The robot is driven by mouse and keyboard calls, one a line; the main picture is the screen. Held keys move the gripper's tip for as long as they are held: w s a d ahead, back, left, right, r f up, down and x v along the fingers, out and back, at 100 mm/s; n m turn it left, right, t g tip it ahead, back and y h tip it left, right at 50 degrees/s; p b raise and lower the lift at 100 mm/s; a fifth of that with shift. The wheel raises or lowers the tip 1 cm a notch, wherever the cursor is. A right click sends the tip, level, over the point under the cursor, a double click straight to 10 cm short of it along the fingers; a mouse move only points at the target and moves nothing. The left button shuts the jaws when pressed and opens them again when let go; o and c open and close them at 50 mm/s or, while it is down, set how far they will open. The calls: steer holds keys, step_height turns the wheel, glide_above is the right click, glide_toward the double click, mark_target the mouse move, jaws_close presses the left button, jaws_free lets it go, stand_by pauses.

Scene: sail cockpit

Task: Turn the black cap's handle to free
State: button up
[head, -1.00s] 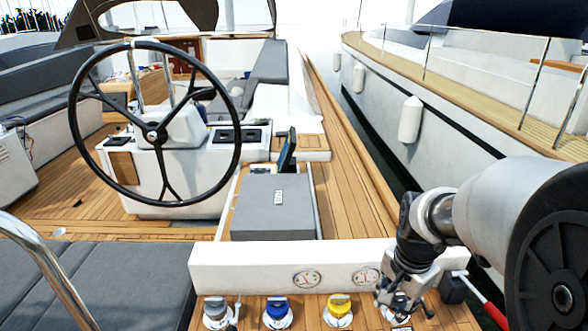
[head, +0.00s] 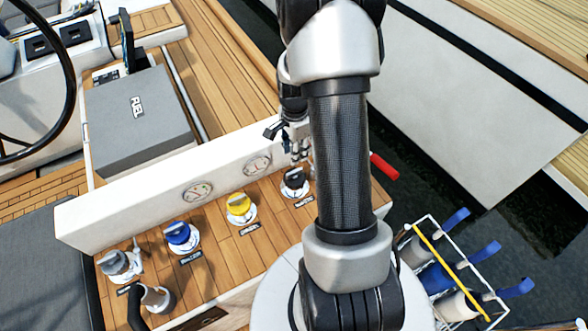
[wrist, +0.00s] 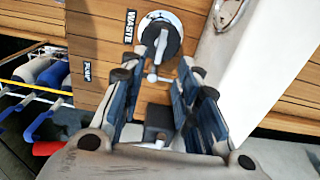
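The black cap (head: 294,182) sits on a pale round base in the wooden panel, at the right end of a row of caps. My gripper (head: 297,150) is just above and behind the cap in the head view, partly hidden by my arm. In the wrist view my gripper (wrist: 160,80) has its blue-padded fingers spread with nothing held. The cap lies beyond the fingertips, apart from them as far as I can tell.
A yellow cap (head: 240,206), a blue cap (head: 181,236) and a grey cap (head: 119,264) stand left. A white wall (head: 130,198) backs the panel. A red handle (head: 384,166) juts out at right. A black block (wrist: 158,118) shows between the fingers.

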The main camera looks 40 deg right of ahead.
mark_target(295, 171)
step_height(295, 171, down, 10)
steer(key=shift+w+r+b, duration=0.1)
steer(key=shift+b, duration=1.05)
jaws_close()
